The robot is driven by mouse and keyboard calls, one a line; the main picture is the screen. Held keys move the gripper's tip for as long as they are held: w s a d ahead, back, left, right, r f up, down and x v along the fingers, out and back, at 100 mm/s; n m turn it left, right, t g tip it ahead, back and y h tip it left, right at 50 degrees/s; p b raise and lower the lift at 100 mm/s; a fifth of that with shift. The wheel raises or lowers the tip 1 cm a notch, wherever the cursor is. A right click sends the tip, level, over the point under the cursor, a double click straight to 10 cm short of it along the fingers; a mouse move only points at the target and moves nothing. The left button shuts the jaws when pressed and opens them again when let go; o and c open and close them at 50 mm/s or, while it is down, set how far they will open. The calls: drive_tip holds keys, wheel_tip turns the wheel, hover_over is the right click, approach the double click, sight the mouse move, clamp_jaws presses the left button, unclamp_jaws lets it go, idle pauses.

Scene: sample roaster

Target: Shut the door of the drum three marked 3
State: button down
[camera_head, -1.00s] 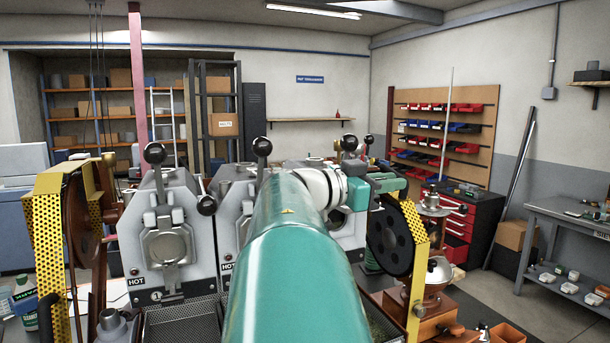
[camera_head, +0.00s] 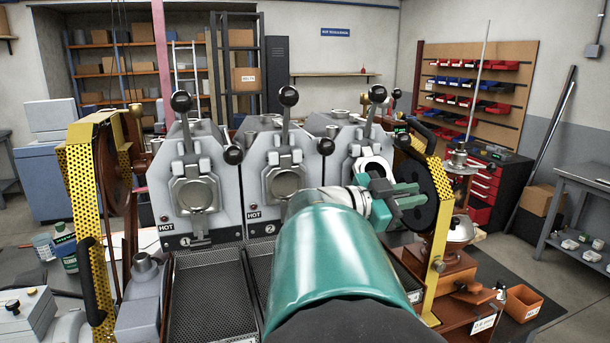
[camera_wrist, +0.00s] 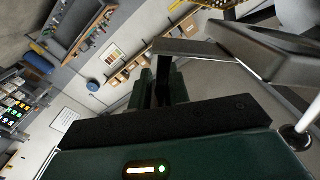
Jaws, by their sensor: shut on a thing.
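Drum three (camera_head: 345,132) is the rightmost of the grey drums; its number is hidden behind my arm. Its round mouth (camera_head: 373,166) shows as a pale ring and looks uncovered. A black ball-topped lever (camera_head: 377,94) stands above it. My gripper (camera_head: 412,197) is in front of and right of the mouth, beside the yellow-edged black wheel. In the wrist view, my gripper's dark green fingers (camera_wrist: 160,88) are closed at the end of a grey metal bar (camera_wrist: 192,49). The bar runs to a larger grey metal piece (camera_wrist: 265,48), seemingly the door; its link to the drum is unclear.
Drums marked 1 (camera_head: 198,193) and 2 (camera_head: 284,182) stand to the left with covered fronts and HOT labels. Mesh trays (camera_head: 210,295) lie below them. The black wheel (camera_head: 425,195) with its yellow perforated guard (camera_head: 447,225) is close on the right. A copper-coloured machine stands beyond it.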

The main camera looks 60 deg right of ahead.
drive_tip(key=shift+w+d+f, duration=0.15)
drive_tip(key=shift+f, duration=0.3)
drive_tip(key=shift+w+d+f, duration=0.1)
drive_tip(key=shift+w+f, duration=0.05)
drive_tip(key=shift+f, duration=0.3)
drive_tip(key=c, duration=1.3)
unclamp_jaws()
